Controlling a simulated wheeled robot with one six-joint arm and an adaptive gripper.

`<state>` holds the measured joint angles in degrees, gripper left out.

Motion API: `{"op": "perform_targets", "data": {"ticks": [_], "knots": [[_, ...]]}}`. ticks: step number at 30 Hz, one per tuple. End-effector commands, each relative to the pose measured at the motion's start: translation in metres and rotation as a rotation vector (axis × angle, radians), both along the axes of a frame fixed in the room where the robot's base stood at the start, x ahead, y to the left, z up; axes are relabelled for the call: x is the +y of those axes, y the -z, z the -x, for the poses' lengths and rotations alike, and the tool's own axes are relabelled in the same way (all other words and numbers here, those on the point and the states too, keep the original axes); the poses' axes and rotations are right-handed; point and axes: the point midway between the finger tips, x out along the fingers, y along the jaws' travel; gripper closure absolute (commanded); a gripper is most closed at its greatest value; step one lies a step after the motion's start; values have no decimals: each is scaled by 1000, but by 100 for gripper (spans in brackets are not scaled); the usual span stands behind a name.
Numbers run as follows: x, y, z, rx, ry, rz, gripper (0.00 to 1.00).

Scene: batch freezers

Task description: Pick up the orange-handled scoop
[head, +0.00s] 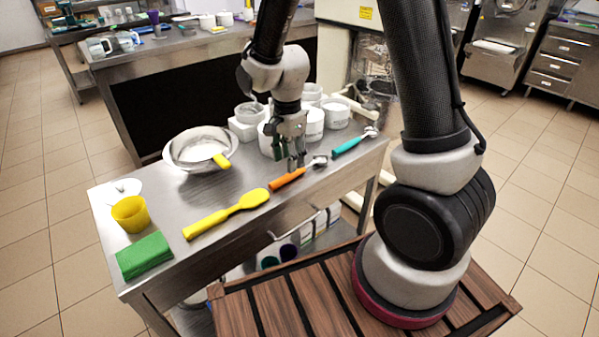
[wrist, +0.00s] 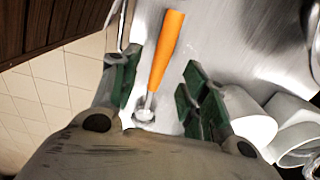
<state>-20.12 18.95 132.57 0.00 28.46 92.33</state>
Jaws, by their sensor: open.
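The orange-handled scoop (head: 288,179) lies on the steel table, its metal end pointing right in the head view. In the wrist view the orange handle (wrist: 167,50) runs between the two green-padded fingers, with the metal head near the palm. My gripper (head: 292,163) is open just above the scoop. Its fingers (wrist: 158,92) stand apart on either side of the scoop and appear not to touch it. The exact height above the table is hard to tell.
A teal-handled scoop (head: 352,143) lies to the right and a yellow spatula (head: 228,213) to the left. White tubs (head: 336,114) stand behind my gripper. A metal bowl (head: 201,148), yellow cup (head: 131,214) and green cloth (head: 144,256) are further left.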

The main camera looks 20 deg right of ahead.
Motion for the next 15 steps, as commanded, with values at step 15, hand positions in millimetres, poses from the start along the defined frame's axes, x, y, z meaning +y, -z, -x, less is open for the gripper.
{"op": "perform_targets", "data": {"ticks": [15], "knots": [[-5,60,-5,0,-3,0,55]]}}
